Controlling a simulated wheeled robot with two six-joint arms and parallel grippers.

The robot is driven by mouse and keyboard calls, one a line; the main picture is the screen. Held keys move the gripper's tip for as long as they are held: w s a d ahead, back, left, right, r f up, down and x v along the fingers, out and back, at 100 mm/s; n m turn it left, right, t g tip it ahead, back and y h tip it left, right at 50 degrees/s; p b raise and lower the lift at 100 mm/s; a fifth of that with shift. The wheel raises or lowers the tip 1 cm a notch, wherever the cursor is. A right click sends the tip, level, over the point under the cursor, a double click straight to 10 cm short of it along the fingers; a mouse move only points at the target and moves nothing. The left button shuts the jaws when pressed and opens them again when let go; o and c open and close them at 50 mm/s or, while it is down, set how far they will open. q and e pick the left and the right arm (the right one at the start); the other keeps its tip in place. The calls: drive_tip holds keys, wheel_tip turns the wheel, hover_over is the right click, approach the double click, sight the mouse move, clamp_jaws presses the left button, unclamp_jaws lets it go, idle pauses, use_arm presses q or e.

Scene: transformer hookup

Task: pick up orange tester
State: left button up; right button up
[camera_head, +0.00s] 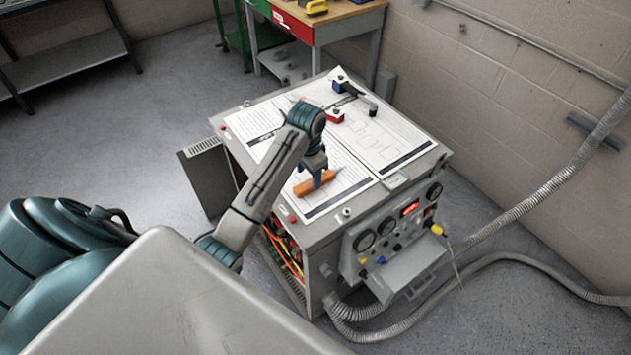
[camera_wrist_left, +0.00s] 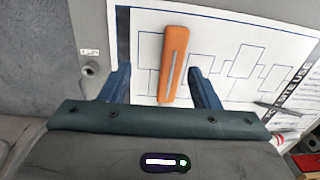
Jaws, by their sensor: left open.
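The orange tester (camera_head: 317,182) lies on the white diagram sheet on top of the grey transformer cabinet. My left gripper (camera_head: 318,181) reaches down over it and partly hides it in the head view. In the left wrist view the tester (camera_wrist_left: 173,64) lies between the two blue fingers of my left gripper (camera_wrist_left: 160,85), nearer the right finger. The fingers are open, with a gap on both sides of the tester. I cannot tell how far above the sheet the fingertips are. My right gripper is in neither view.
On the cabinet's far part are a blue item (camera_head: 338,87), a red item (camera_head: 335,117) and a dark cylinder (camera_head: 373,110). A control panel (camera_head: 400,228) with gauges is on the front. Corrugated hoses (camera_head: 520,208) run right. A workbench (camera_head: 335,27) stands behind.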

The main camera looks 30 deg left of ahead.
use_arm(q)
drive_tip(key=w+a+r, duration=0.2)
drive_tip(key=w+r, duration=0.1)
drive_tip(key=w, duration=0.1)
hover_over(311, 181)
wheel_tip(311, 181, down, 5)
drive_tip(key=shift+f, duration=0.1)
drive_tip(key=f+p, duration=0.2)
drive_tip(key=f, duration=0.1)
drive_tip(key=f+p, duration=0.1)
drive_tip(key=shift+w+d+f, duration=0.15)
drive_tip(key=shift+d+f, duration=0.1)
drive_tip(key=shift+f, duration=0.45)
drive_tip(key=shift+c, duration=0.3)
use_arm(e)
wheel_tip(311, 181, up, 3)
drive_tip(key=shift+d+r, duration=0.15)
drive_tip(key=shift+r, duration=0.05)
use_arm(q)
drive_tip(key=c, duration=1)
